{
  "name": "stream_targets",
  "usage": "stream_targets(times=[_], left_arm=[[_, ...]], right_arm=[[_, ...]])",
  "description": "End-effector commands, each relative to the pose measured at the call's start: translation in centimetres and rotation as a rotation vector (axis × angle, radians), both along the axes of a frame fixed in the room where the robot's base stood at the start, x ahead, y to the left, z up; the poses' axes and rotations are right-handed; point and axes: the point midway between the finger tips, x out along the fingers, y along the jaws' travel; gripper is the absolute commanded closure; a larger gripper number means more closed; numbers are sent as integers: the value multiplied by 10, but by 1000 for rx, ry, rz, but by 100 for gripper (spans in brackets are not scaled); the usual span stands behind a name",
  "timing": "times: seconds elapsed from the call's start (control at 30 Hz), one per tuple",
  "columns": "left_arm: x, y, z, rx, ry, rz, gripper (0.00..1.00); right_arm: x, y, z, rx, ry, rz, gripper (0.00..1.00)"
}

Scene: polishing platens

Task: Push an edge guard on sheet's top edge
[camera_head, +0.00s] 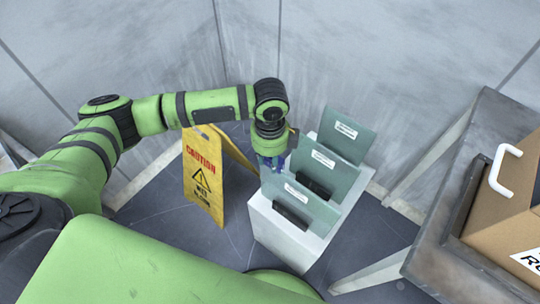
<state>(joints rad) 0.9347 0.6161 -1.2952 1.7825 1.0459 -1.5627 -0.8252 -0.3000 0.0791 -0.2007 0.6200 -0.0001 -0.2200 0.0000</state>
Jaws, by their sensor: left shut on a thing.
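Three grey-green sheets with white labels stand tilted in a row on a white block (274,236): a front sheet (312,207), a middle sheet (338,178) and a back sheet (352,140). A dark bar (291,218) sits low before the front sheet, and another dark bar (314,187) before the middle one. My left gripper (272,164) points down at the left end of the row, by the middle and front sheets. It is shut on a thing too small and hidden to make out. I cannot tell whether it touches a sheet. No edge guard shows clearly. My right gripper is out of view.
A yellow caution sign (204,180) stands on the dark floor just left of the block. A grey table (440,262) at the right holds a cardboard box (489,212) with a white handle. Grey panel walls close off the back. Bare floor lies between block and table.

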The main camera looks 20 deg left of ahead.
Motion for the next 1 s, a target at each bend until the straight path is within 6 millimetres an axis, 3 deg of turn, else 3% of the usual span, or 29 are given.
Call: stream_targets(times=[1.0], left_arm=[[0,0,-12,0,1,1,91]], right_arm=[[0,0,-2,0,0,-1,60]])
